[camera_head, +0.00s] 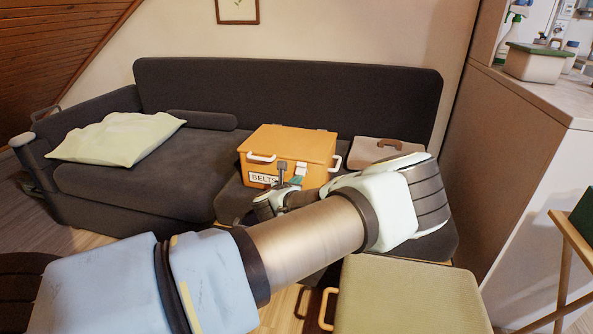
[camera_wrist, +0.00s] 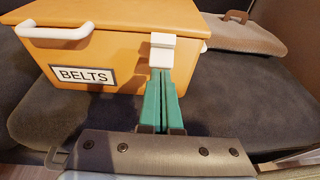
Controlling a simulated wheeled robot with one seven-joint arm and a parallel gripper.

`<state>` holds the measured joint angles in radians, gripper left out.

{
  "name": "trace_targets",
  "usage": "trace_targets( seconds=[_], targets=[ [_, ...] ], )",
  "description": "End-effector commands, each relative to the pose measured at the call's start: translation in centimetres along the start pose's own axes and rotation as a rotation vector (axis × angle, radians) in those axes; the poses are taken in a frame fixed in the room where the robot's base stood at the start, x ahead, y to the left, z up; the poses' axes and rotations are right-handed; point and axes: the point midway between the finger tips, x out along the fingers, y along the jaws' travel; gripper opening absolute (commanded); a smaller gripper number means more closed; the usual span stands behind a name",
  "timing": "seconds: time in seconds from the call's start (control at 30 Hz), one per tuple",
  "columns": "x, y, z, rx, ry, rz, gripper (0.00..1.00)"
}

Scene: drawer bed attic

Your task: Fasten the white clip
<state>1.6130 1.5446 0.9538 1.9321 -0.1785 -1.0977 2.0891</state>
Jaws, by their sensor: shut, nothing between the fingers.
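The orange box (camera_head: 290,141) labelled BELTS sits on the dark sofa seat with its lid down. It also shows in the wrist view (camera_wrist: 112,52). The white clip (camera_wrist: 162,50) is on the front of the box at the lid edge. In the head view the clip (camera_head: 301,168) is small, just above my fingertips. My gripper (camera_wrist: 161,74) is shut and empty. Its teal fingers point at the box front, with their tips right under the clip's lower edge. I cannot tell whether they touch it, or whether the clip lies flush against the box.
White handles (camera_wrist: 52,30) stick out from the box. A beige lidded case (camera_head: 382,151) lies to its right on the sofa. A pale cushion (camera_head: 118,138) lies at the left. A green-topped padded seat (camera_head: 410,298) stands in front. The sofa seat left of the box is clear.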

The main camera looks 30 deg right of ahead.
Motion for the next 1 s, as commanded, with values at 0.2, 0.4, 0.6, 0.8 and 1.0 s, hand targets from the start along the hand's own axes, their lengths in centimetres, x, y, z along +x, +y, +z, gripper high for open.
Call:
trace_targets(
  seconds=[0.2, 0.4, 0.6, 0.8, 1.0],
  targets=[
    [-0.2, 0.1, 2.9, -0.001, 0.186, 0.0, 0.0],
    [0.2, 0.0, 3.6, -0.002, 0.336, 0.0, 0.0],
    [0.5, 0.0, 2.9, -0.001, 0.374, 0.0, 0.0],
    [0.4, 0.0, 3.2, -0.001, 0.373, 0.0, 0.0],
    [0.1, 0.0, 4.1, 0.0, 0.372, -0.001, 0.0]
  ],
)
